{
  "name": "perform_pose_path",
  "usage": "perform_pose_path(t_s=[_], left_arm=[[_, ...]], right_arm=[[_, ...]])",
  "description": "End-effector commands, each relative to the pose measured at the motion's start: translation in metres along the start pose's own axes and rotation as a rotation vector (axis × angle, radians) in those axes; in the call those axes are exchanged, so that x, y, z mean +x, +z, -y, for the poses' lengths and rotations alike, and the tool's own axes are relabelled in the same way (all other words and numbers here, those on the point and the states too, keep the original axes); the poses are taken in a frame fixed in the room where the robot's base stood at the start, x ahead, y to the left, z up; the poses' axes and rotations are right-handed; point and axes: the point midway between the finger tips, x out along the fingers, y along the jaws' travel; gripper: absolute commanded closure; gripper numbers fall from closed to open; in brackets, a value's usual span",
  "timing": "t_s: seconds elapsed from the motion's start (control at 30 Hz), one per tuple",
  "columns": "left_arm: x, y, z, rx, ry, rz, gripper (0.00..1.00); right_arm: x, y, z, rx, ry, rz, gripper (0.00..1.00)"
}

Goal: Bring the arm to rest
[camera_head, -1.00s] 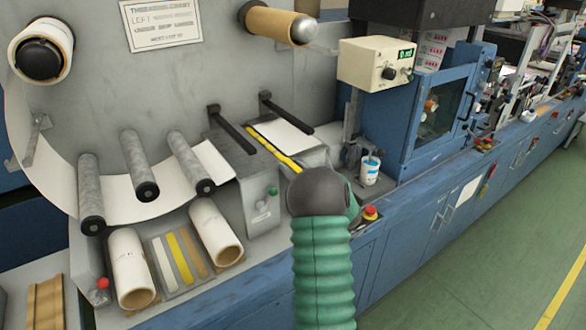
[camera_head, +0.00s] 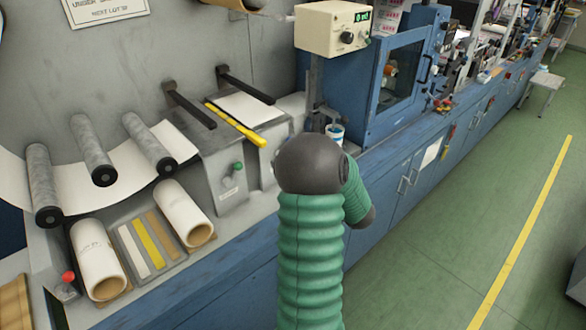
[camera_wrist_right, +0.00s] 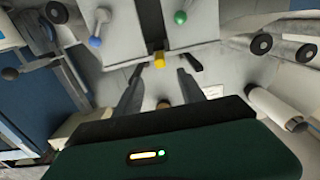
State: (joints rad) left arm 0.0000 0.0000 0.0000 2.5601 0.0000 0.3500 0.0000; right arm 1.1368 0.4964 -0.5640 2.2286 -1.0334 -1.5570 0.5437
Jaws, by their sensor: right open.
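My right arm in its green ribbed sleeve (camera_head: 310,255) rises from the bottom middle of the head view. It bends at a dark grey joint (camera_head: 311,163), and a shorter green section shows down to the right. The hand is hidden behind the arm in the head view. In the right wrist view my right gripper (camera_wrist_right: 165,66) has its two dark fingers apart, with no object seen held between them. The yellow tip of a bar (camera_wrist_right: 159,61) shows between them, beyond. My left gripper is not in view.
The rewinder's blue front (camera_head: 200,285) runs close beside the arm. A white cup (camera_head: 335,132) stands behind the joint. Cardboard cores (camera_head: 184,213) and grey rollers (camera_head: 95,148) are at left.

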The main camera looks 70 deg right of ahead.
Motion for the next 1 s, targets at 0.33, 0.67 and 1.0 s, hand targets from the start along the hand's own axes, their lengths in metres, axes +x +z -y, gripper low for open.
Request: perform_pose_path(t_s=[0.33,0.67,1.0], left_arm=[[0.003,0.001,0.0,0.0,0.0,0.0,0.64],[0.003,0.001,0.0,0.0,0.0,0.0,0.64],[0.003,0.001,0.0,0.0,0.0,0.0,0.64]], right_arm=[[-0.022,0.001,0.001,-0.001,-0.001,0.003,0.53],[0.087,0.063,0.164,-0.076,-0.002,0.363,0.53],[-0.05,0.161,0.404,-0.246,-0.307,1.043,0.53]])
